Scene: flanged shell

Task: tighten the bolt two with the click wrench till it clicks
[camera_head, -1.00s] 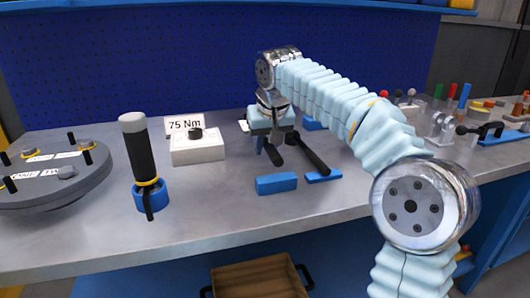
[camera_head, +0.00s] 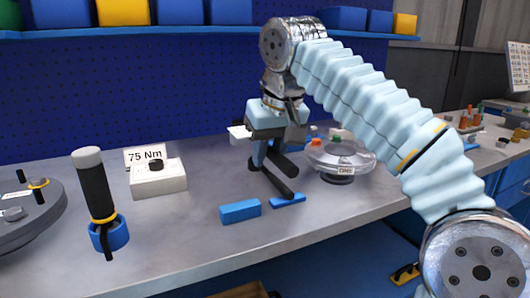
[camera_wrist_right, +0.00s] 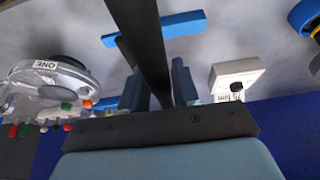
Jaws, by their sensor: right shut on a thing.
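My right gripper (camera_head: 268,165) is shut on a dark bar (camera_head: 276,183) low over the bench. In the right wrist view the bar (camera_wrist_right: 148,45) runs between the two blue fingers; I cannot tell if it is the click wrench. A black-handled tool (camera_head: 96,190) with a white cap and yellow ring stands upright in a blue holder (camera_head: 119,234) at left. The grey round flange (camera_head: 40,215) with bolts is cut off at the left edge; no bolt number is readable there, so I cannot pick out bolt two. My left gripper is not in view.
Blue blocks (camera_head: 240,211) lie near the bar. A clear domed part (camera_head: 350,157) labelled "ONE" stands right of the gripper. The front middle bench is clear.

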